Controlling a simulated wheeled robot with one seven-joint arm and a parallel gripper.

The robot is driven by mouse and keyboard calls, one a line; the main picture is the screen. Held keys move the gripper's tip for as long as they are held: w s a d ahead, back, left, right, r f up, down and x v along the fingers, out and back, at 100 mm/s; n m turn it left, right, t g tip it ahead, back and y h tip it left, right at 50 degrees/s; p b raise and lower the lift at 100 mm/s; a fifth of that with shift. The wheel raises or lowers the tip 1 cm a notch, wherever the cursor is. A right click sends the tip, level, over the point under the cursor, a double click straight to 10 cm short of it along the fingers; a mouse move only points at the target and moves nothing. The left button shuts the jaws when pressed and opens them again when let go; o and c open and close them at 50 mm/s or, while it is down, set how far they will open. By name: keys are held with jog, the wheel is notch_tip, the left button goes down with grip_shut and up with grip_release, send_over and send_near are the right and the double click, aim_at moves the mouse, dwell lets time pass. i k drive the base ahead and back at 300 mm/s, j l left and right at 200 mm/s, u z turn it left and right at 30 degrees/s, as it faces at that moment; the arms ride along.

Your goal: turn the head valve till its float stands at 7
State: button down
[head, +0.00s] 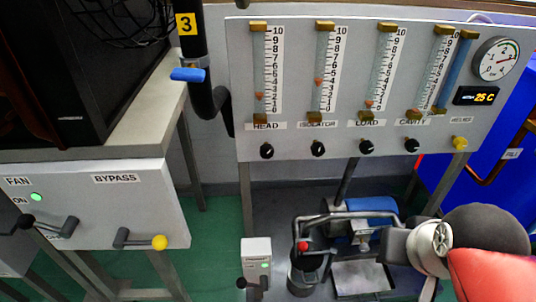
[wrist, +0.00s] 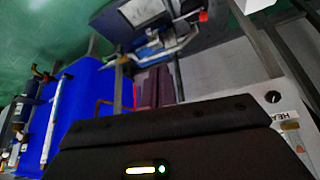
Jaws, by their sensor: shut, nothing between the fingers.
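The head valve (head: 267,151) is a round black knob under the HEAD label on the upright white panel. Above it stands the head gauge tube (head: 258,65), whose small orange float (head: 260,95) sits at about 2 on the 0 to 10 scale. In the wrist view the head valve (wrist: 272,97) shows at the right beside a partly cut label. My gripper (head: 392,246) is at the lower right of the head view, below and to the right of the head valve and apart from it. Its dark body (wrist: 165,140) fills the lower wrist view; its fingertips do not show clearly. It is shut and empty.
Similar black knobs for isolator (head: 318,149), load (head: 366,147) and cavity (head: 412,146) stand in a row to the right. A dark pipe with a blue lever (head: 189,74) stands left of the panel. A bent metal pipe (head: 345,215) runs below.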

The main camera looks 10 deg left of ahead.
aim_at(266, 151)
jog(key=k+j, duration=0.15)
jog(key=j, duration=0.25)
jog(key=k+j, duration=0.1)
jog(key=j, duration=0.25)
jog(key=k+j+z, duration=0.1)
jog(key=j, duration=0.3)
jog(key=k+j, duration=0.2)
jog(key=j, duration=0.15)
